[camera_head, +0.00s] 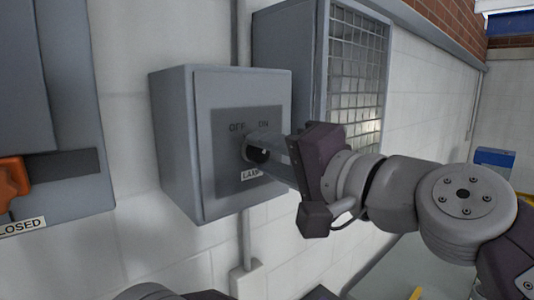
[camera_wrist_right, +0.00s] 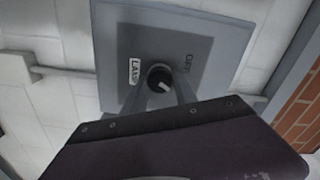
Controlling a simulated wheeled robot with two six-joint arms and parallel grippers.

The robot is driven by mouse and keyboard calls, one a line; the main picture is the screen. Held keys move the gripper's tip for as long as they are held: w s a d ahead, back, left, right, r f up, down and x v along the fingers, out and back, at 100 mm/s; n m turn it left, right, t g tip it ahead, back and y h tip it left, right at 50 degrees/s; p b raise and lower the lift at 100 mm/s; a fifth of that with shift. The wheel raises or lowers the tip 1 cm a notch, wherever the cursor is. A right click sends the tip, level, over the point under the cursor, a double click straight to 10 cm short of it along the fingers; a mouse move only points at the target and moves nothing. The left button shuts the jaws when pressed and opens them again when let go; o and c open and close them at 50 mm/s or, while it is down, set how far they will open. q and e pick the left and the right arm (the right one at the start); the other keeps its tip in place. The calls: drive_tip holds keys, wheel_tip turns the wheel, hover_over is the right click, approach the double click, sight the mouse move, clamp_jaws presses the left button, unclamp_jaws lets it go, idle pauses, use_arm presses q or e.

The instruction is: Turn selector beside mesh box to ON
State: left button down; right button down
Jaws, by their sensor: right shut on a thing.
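The selector is a dark round knob (camera_head: 257,153) on the dark plate of a grey wall box (camera_head: 178,140). OFF and ON are printed above it, and a label, partly hidden, is below. My right gripper (camera_head: 262,150) reaches in from the right, its fingers shut on the knob. In the right wrist view, the knob (camera_wrist_right: 159,77) sits between the fingertips (camera_wrist_right: 158,84). Its white mark points down and right there, away from OFF and towards the ON side; the ON print is not visible there. My left gripper is not seen.
The mesh box (camera_head: 358,75) with a wire-grid front is on the wall just right of the selector box. A grey cabinet (camera_head: 78,110) with an orange handle (camera_head: 12,185) is at the left. Conduit (camera_head: 243,35) runs above and below the selector box. A blue box (camera_head: 495,157) stands far right.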

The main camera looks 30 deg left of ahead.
drive_tip(key=shift+r, duration=0.1)
idle(0.4)
drive_tip(key=c, duration=1)
unclamp_jaws()
drive_tip(key=b+v, duration=0.4)
drive_tip(key=v, duration=0.5)
